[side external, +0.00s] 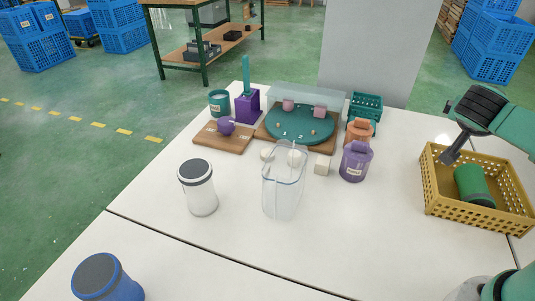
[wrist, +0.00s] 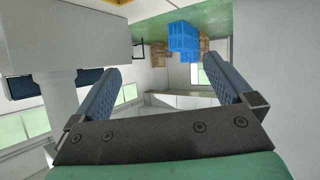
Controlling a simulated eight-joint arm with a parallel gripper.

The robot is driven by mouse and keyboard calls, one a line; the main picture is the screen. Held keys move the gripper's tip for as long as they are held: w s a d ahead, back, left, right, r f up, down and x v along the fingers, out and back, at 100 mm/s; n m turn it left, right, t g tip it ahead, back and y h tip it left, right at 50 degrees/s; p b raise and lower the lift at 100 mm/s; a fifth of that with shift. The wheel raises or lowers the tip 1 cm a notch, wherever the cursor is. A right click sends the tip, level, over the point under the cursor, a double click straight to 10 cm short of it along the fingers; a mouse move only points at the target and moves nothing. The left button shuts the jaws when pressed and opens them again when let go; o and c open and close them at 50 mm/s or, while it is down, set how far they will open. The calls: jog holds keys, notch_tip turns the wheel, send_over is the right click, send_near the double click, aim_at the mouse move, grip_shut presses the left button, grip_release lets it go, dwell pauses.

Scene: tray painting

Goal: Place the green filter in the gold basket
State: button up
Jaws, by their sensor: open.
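The green filter, a green cylinder with a dark end (side external: 472,183), lies tilted inside the gold basket (side external: 440,205) at the right of the table in the side external view. The basket is a yellow, perforated open box. My gripper (side external: 452,132) is above the basket's back left part, apart from the green cylinder. Its two dark fingers are spread, with nothing between them. In the wrist view the gripper (wrist: 162,75) also shows open and empty, facing the room; neither cylinder nor basket can be made out there.
A clear pitcher (side external: 284,190), a white canister (side external: 198,187) and a purple jar (side external: 355,161) stand left of the basket. A blue canister (side external: 100,278) is at front left. A wooden board with a teal disc (side external: 300,122) is at the back. The table's front middle is clear.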

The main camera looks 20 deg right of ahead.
jog(key=w+a+f+n+t+y, duration=0.1)
jog(key=w+a+n+t+y, duration=0.1)
jog(key=a+n+y, duration=0.4)
jog(key=w+a+f+n+t+y, duration=0.1)
jog(key=w+a+n+t+y, duration=0.1)
jog(key=a+n+y, duration=0.4)
jog(key=shift+w+a+f+n, duration=0.15)
jog(key=shift+a+f+n, duration=0.1)
jog(key=shift+a+n, duration=0.7)
